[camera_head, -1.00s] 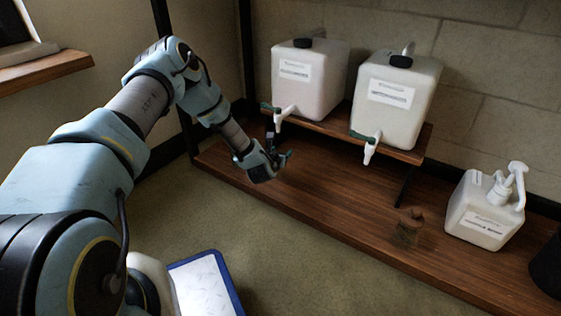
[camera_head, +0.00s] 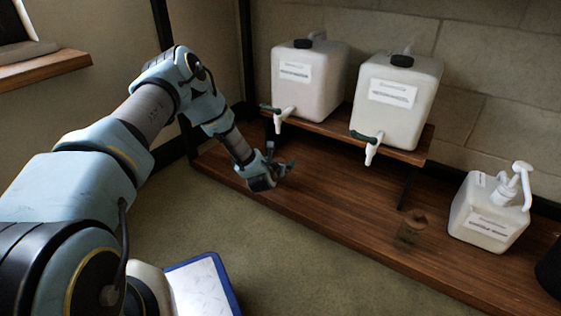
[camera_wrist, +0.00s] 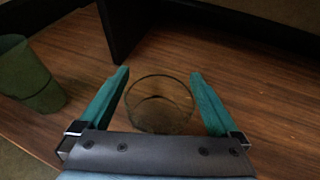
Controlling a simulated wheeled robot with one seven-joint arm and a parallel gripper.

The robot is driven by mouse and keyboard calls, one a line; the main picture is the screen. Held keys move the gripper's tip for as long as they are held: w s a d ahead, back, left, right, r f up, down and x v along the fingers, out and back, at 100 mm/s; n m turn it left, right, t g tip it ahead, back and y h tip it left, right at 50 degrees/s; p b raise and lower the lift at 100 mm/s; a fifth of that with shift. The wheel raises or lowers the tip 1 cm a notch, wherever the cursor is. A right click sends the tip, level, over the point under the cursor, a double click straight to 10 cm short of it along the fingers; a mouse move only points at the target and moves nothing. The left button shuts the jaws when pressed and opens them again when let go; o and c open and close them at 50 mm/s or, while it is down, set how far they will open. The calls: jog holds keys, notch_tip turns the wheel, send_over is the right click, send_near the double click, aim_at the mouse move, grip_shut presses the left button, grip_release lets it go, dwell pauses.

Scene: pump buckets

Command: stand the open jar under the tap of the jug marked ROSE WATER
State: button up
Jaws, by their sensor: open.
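The open glass jar (camera_wrist: 159,110) is clear, has no lid and stands upright on the wooden board in the wrist view. My gripper (camera_wrist: 160,82) is open, its green fingers reaching along either side of the jar. Whether they touch it I cannot tell. In the head view, my gripper (camera_head: 285,166) is low over the board's left part and the jar is not visible there. Two white jugs with taps stand on a raised shelf, a left jug (camera_head: 305,88) and a right jug (camera_head: 400,112). Their labels are too small to read.
A green tumbler (camera_wrist: 30,80) stands left of the jar in the wrist view, near a black shelf leg (camera_wrist: 122,30). In the head view, a brownish jar-like object (camera_head: 411,232) and a white pump bottle (camera_head: 487,215) stand on the board's right part. Bare board (camera_head: 340,200) lies between.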

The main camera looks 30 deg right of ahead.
jog(key=shift+r, duration=0.25)
jog(key=p+v, duration=0.6)
jog(key=v, duration=0.6)
jog(key=w+a+r+m+g+y, duration=0.2)
jog(key=a+r+m+y, duration=0.1)
jog(key=a+r+m, duration=0.6)
jog(key=w+a+r+m+g+y, duration=0.25)
jog(key=a+r+m, duration=0.35)
jog(key=a+m, duration=0.35)
jog(key=s+a+r+m+g+y, duration=0.1)
jog(key=s+a+r+m+g, duration=0.1)
jog(key=s+a+r+m, duration=0.3)
jog(key=s+a+r+m+g+y, duration=0.2)
jog(key=s+a+r+m, duration=0.3)
jog(key=s+a+r, duration=0.4)
jog(key=s+a, duration=0.2)
jog(key=a, duration=0.3)
jog(key=shift+s, duration=0.3)
jog(key=shift+a+y, duration=0.15)
jog(key=shift+y, duration=0.1)
